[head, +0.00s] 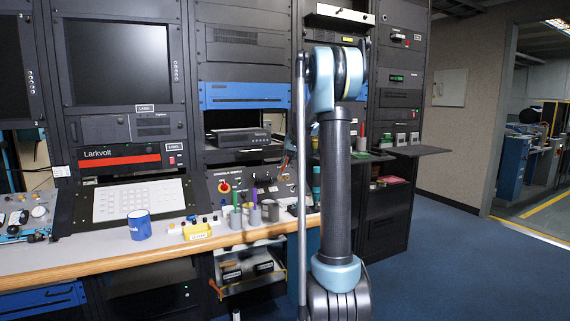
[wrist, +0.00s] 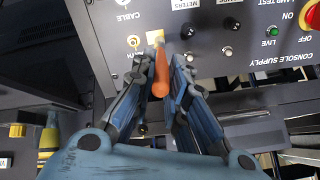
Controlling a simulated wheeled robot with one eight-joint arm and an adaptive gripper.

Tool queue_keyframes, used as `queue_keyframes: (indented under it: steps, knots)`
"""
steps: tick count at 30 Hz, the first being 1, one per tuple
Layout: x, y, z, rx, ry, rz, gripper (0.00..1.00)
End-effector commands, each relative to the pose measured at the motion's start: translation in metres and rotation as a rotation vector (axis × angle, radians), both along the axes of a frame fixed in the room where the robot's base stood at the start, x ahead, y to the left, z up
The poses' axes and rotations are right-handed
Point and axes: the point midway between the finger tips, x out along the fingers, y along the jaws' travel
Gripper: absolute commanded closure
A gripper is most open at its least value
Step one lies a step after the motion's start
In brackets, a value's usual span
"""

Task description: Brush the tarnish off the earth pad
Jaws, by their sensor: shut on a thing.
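In the wrist view my gripper (wrist: 160,62) is shut on the orange handle (wrist: 160,80) of a small brush. A pale cream block (wrist: 155,38) at the far end of the handle, apparently the brush head, is over or against the dark console panel (wrist: 205,60). Contact is not clear. A small gold round fitting (wrist: 133,40) is just left of the block, by a partly hidden label that seems to read EARTH. I cannot tell whether this fitting is the earth pad or whether the pad is under the block.
A red button (wrist: 311,15), a green lamp (wrist: 272,30) and several toggles share the panel. In the head view the desk (head: 110,262) holds a blue mug (head: 139,225), a yellow tray (head: 197,232) and several cups of tools. Blue floor (head: 450,260) is open at right.

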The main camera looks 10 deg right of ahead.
Motion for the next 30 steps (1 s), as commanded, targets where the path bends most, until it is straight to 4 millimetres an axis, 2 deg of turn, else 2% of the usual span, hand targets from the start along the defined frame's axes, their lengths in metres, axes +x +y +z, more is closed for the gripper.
queue_keyframes:
  steps: [30]
  knots:
    - [0.004, -0.011, -0.001, 0.001, 0.000, -0.001, 1.00]
